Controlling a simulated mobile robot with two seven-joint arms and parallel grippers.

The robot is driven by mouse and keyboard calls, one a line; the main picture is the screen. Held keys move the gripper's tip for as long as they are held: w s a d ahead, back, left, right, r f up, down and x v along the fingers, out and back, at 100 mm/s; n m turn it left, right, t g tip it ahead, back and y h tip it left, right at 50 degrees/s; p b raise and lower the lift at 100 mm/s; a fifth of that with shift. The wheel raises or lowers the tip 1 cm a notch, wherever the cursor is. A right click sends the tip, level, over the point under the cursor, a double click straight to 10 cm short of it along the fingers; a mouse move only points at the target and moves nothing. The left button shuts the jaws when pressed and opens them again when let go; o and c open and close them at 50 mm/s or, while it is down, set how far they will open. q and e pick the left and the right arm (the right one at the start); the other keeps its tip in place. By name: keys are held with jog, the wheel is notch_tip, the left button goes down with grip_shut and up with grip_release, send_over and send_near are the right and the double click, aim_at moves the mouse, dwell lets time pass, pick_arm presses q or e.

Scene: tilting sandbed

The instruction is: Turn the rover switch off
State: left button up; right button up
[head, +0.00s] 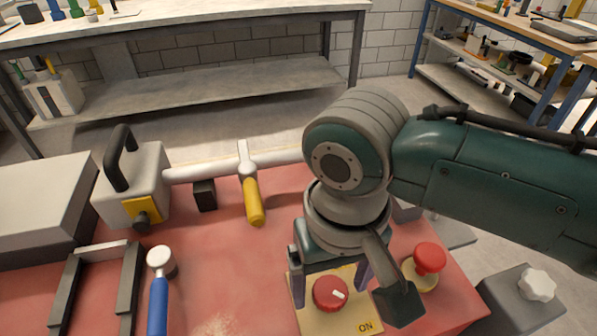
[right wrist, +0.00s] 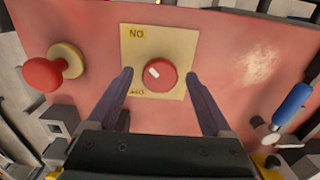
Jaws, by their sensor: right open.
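The rover switch is a round red knob (head: 330,293) with a white mark, on a pale yellow plate (head: 312,322) marked ON at its near right corner. In the right wrist view the knob (right wrist: 167,83) sits mid-plate, with ON and OFF labels upside down at the plate's left corners. The white mark lies on the knob's label side, left of its centre; I cannot tell which label it points to. My right gripper (head: 331,285) is open, pointing down, one finger either side of the knob, with gaps visible in the wrist view. My left gripper is not in view.
A red mushroom button (head: 430,258) stands right of the plate. A blue-handled tool (head: 158,300), a yellow-handled valve (head: 253,200) on a white pipe, and a grey box with a black handle (head: 118,160) lie to the left on the red panel (head: 215,255).

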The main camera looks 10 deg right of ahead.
grip_shut()
dwell(0.5)
jog(key=shift+r+n+p, duration=0.1)
jog(key=shift+n+p, duration=0.45)
jog(key=shift+n, duration=0.05)
jog(key=shift+n+p, duration=0.65)
jog(key=shift+n, duration=0.55)
jog(key=n+p, duration=0.1)
jog(key=n, duration=0.3)
jog(key=n+p, duration=0.1)
jog(key=n, duration=0.9)
jog(key=shift+n, duration=0.3)
